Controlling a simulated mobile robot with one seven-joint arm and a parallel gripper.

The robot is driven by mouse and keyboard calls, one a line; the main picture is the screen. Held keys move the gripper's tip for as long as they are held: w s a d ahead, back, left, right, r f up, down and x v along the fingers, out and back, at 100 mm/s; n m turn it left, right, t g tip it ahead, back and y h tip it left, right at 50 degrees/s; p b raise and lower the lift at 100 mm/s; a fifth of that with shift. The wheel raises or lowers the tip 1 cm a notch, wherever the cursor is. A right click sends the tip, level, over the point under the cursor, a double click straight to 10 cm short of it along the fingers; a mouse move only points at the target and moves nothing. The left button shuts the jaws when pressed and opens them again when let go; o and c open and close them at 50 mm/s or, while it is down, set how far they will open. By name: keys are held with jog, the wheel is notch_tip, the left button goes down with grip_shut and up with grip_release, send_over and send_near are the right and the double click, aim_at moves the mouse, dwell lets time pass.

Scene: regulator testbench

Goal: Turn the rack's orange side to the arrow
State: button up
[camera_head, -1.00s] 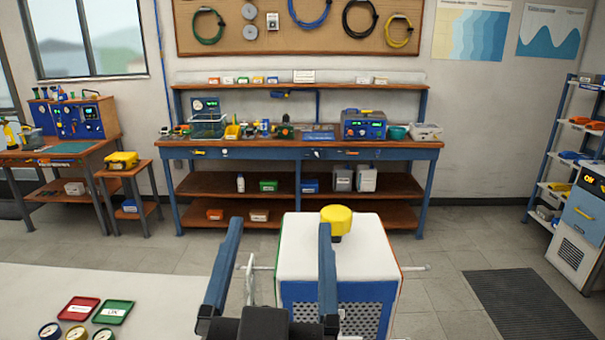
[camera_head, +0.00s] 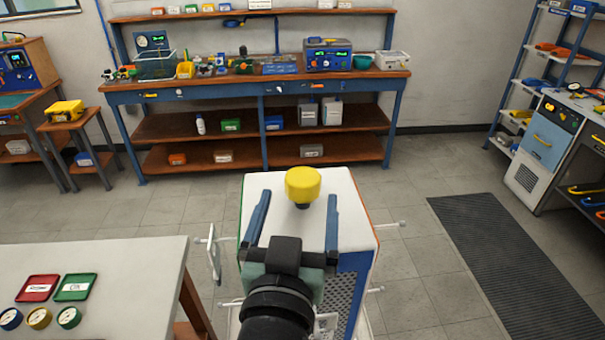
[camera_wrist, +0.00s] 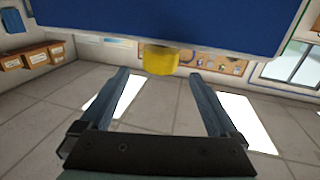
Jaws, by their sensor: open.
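The rack (camera_head: 222,250) is a box with a white top, a blue front with a perforated panel, a green left edge and an orange right edge (camera_head: 362,215). A yellow knob (camera_head: 303,183) stands on its top. My gripper (camera_head: 297,197) is open, its fingers spread in front of the knob with nothing visible between them. In the wrist view the open fingers (camera_wrist: 156,73) point toward a yellow piece (camera_wrist: 160,62) that looks like the knob, below a large blue surface (camera_wrist: 150,18). My wrist hides part of the rack. I see no arrow.
A pale table (camera_head: 120,255) with red and green trays and several gauges stands at left. A thin frame with rods shows beside the rack. A dark mat (camera_head: 500,260) lies at right. A workbench (camera_head: 240,90) stands behind, with free floor before it.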

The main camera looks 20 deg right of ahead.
aim_at(301, 191)
jog(key=p+x, duration=0.1)
jog(key=x, duration=0.5)
jog(key=shift+w+r+p, duration=0.1)
jog(key=shift+p, duration=0.2)
grip_shut()
